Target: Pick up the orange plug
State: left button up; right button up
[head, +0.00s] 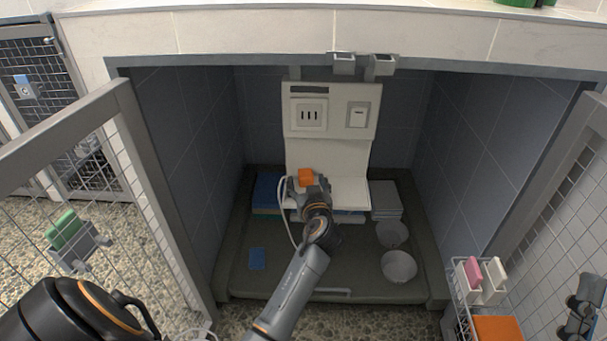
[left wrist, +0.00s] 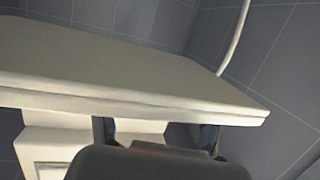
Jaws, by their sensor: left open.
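The orange plug (head: 306,177) shows in the head view at the white shelf (head: 349,192) of the wall panel inside the kennel. My left gripper (head: 308,188) is right at it in that view, and the fingers are partly hidden by the wrist. My left gripper also shows in the left wrist view (left wrist: 157,135), open, with its two fingers apart near the edge of a pale slab (left wrist: 130,75). Nothing orange shows between the fingers there. I cannot tell whether the gripper touches the plug. My right gripper is not in view.
A white cable (head: 284,208) hangs left of my wrist. Metal bowls (head: 399,266) and folded grey towels (head: 385,198) are on the right of the kennel floor. Blue towels (head: 266,190) lie at the back left. Mesh doors stand on both sides; a wire basket (head: 461,297) hangs at right.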

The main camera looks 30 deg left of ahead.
pick_arm(q)
jog(key=shift+c, duration=0.4)
grip_shut()
jog(key=shift+r, duration=0.1)
